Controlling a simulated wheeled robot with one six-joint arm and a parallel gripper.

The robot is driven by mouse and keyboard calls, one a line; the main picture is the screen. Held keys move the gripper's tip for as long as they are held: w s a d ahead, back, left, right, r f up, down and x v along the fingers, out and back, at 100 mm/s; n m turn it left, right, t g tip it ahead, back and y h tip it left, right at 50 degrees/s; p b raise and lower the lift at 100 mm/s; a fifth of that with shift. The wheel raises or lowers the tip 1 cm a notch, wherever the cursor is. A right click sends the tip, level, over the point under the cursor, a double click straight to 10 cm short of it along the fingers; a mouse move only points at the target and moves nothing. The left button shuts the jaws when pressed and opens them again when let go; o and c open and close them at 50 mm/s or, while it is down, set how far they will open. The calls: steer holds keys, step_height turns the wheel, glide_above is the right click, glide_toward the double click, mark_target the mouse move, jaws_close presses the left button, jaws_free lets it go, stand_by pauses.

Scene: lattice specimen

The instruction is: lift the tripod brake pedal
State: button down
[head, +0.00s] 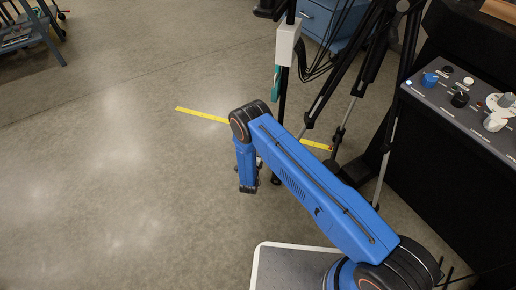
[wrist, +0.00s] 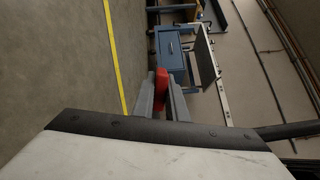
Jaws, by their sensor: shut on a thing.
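In the wrist view my gripper (wrist: 161,100) is shut on a small red piece, the brake pedal (wrist: 161,88), with a grey finger on each side. Its lower end is hidden between the fingers. In the head view my blue arm reaches out over the floor and bends down beside the dark tripod (head: 330,85). The fingers and the pedal are mostly hidden there behind the arm, so I cannot tell how high the pedal is.
A yellow strip (head: 200,115) lies on the concrete floor and passes behind my arm. A control panel with knobs (head: 465,100) stands at the right. A blue drawer cabinet (head: 318,20) is at the back. A blue cart (head: 30,38) stands at the far left. The left floor is clear.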

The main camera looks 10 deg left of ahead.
steer(key=shift+r+m, duration=0.2)
steer(key=shift+m, duration=0.1)
steer(key=c, duration=1.8)
jaws_free()
steer(key=shift+o, duration=0.2)
steer(key=shift+s, duration=0.1)
steer(key=s+a, duration=0.1)
steer(key=s, duration=1.6)
steer(key=shift+s+f, duration=0.15)
steer(key=shift+f, duration=0.25)
